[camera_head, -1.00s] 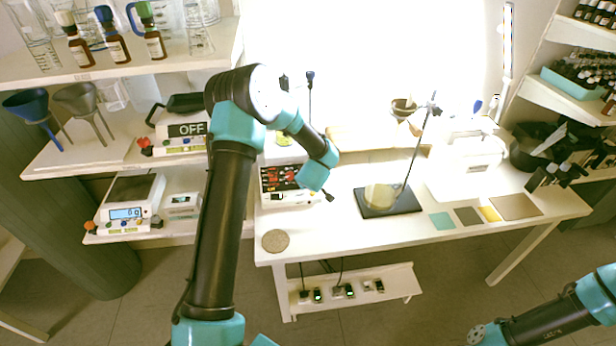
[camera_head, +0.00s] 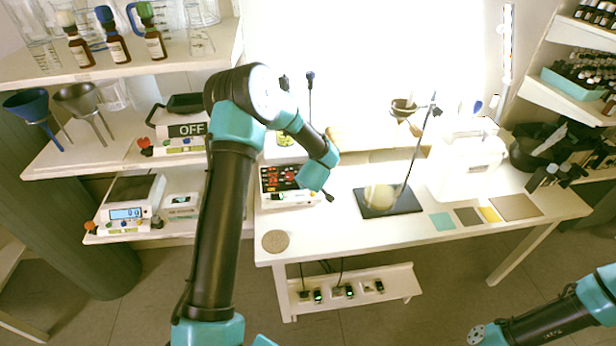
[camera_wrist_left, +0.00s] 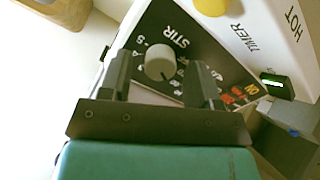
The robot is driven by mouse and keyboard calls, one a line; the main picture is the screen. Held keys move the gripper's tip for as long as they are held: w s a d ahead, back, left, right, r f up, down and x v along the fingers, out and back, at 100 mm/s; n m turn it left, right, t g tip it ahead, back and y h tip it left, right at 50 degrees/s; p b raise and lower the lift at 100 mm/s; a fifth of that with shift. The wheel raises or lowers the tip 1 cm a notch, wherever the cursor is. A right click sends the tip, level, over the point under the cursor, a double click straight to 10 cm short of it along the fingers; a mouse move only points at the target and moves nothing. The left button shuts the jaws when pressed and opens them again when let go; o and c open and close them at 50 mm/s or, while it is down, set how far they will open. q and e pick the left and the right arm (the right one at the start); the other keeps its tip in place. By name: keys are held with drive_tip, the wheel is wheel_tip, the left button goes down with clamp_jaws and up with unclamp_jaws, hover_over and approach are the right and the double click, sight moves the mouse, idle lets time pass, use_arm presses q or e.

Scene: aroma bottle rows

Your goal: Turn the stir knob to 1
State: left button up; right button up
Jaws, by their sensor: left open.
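The stir knob (camera_wrist_left: 160,62) is a pale grey round knob on a black panel lettered STIR, with white scale marks around it. My left gripper (camera_wrist_left: 163,85) is open in the left wrist view, its two dark fingers on either side of the knob. Whether either finger touches the knob cannot be told. The number the knob points at is too unclear to read. In the head view, my left wrist hangs beside a white device with a black panel and red marks (camera_head: 280,180). The knob cannot be made out there.
In the left wrist view, a yellow knob (camera_wrist_left: 210,5) and a green-lit switch (camera_wrist_left: 275,83) lie near the panel. On the table, a stand with a round flask (camera_head: 379,197) is to the right. A round cork mat (camera_head: 276,241) lies at the front left.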

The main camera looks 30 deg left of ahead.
use_arm(q)
drive_tip(key=v, duration=1.7)
drive_tip(key=shift+f, duration=0.1)
